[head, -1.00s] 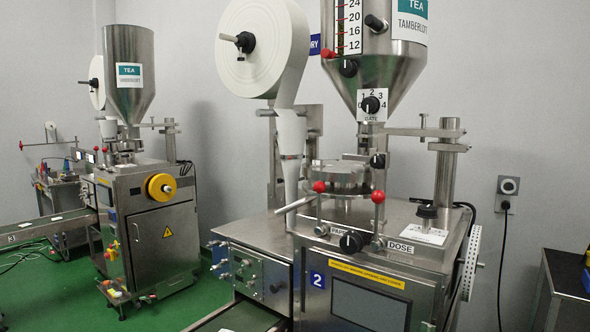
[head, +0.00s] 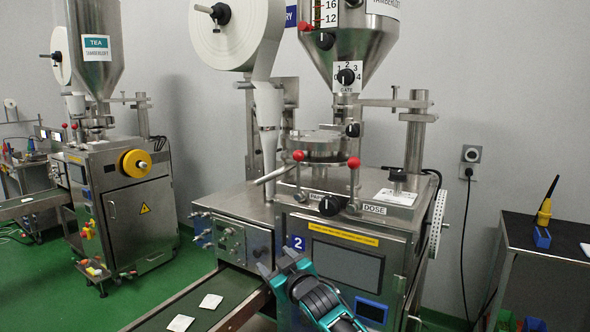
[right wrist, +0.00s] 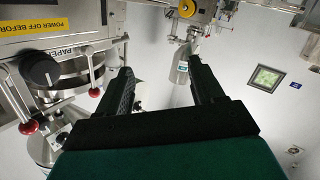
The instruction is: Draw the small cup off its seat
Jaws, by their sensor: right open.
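A small dark-topped cylindrical piece (head: 398,176), possibly the small cup, stands upright on a white plate (head: 396,197) at the right of the machine top, beside the DOSE label. It is too small to make out fully. My teal and black right gripper (head: 284,265) is in front of the machine, below and left of that piece and apart from it. In the right wrist view my right gripper (right wrist: 163,78) is open, with nothing between its fingers. I do not clearly see the small piece in that view. My left gripper is not in view.
The round metal dosing head (head: 318,148) has red-knobbed levers (head: 353,163) around it. A post (head: 417,135) rises behind the plate. A conveyor (head: 205,305) with teabags runs at lower left. A dark side table (head: 550,236) stands at right.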

